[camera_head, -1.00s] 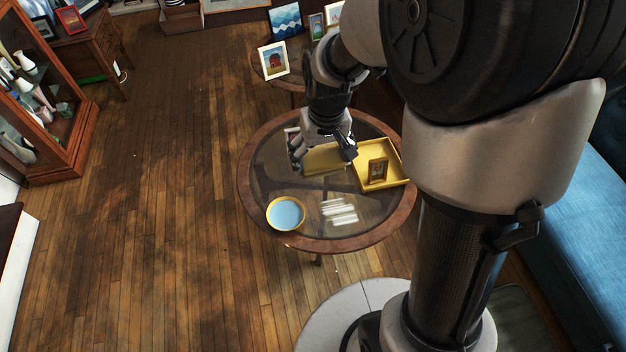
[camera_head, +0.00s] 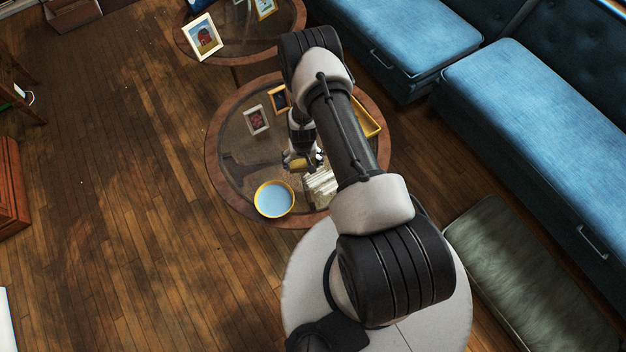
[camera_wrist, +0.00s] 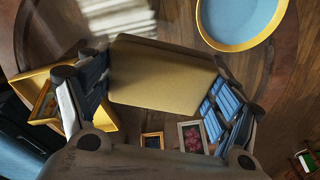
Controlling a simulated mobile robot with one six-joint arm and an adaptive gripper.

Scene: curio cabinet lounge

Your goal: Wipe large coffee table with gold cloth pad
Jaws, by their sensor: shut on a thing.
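The large coffee table (camera_head: 213,158) is round, with a brown wooden rim and a dark glass top. My gripper (camera_head: 303,162) is low over the middle of its near half. It is shut on the gold cloth pad (camera_wrist: 165,78), a flat gold slab that spans between the fingers in the wrist view. In the head view only a small part of the pad shows under my gripper. I cannot tell whether the pad touches the glass.
A yellow-rimmed blue bowl (camera_head: 274,200) stands near the table's front edge. A yellow tray (camera_head: 368,118), partly behind my arm, is at the right. A smaller table (camera_head: 283,46) stands behind; blue sofas (camera_head: 540,100) are right.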

